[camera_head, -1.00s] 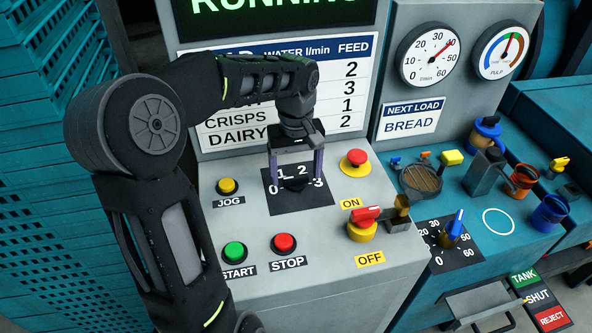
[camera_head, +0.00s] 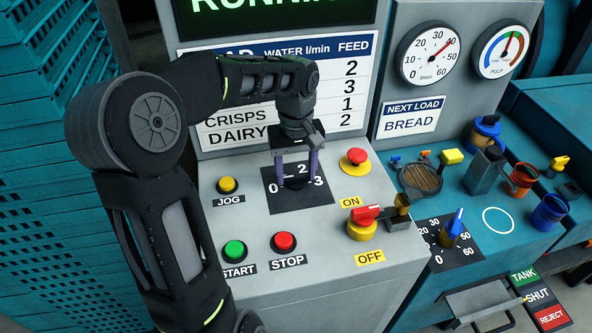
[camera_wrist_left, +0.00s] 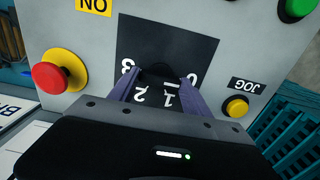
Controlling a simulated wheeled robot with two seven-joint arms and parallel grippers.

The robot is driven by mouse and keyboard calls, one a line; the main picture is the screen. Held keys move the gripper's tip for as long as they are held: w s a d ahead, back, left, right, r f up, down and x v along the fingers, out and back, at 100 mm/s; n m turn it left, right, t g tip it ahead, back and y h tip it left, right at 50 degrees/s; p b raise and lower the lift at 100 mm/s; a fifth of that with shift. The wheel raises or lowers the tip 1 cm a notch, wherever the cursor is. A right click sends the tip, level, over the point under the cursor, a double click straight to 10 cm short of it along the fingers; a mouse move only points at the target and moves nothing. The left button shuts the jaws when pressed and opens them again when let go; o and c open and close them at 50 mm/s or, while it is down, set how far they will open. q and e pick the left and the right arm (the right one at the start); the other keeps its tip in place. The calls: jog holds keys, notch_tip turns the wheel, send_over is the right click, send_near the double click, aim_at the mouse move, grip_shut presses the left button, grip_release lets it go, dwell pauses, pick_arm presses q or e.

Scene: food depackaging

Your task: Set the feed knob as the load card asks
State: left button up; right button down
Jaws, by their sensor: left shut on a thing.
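The black feed knob (camera_head: 296,184) sits on a dark dial plate (camera_head: 312,199) marked 0 to 3. My left gripper (camera_head: 297,179) is shut on it from above, one finger on each side. In the left wrist view the knob (camera_wrist_left: 158,72) is dark between the fingers, and I cannot make out its pointer. The load card (camera_head: 408,118) reads NEXT LOAD BREAD. The chart (camera_head: 345,105) lists feeds 2, 3, 1, 2; CRISPS has 1 and DAIRY has 2. My arm hides the upper two row names. My right gripper is not in view.
A red mushroom button (camera_head: 356,157) stands right of the dial. A yellow JOG button (camera_head: 228,186), green START (camera_head: 234,252) and red STOP (camera_head: 284,243) buttons lie left and in front. A red-handled ON/OFF switch (camera_head: 364,214) is at front right. The screen (camera_head: 270,12) reads RUNNING.

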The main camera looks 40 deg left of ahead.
pick_arm(q)
jog(key=shift+c, duration=0.6)
jog(key=shift+m, duration=0.5)
jog(key=m, duration=0.4)
jog(key=shift+m, duration=0.3)
jog(key=m, duration=0.6)
jog(key=m+p, duration=0.1)
jog(key=m, duration=0.5)
jog(key=shift+m, duration=0.4)
jog(key=m, duration=0.5)
jog(key=shift+m, duration=0.3)
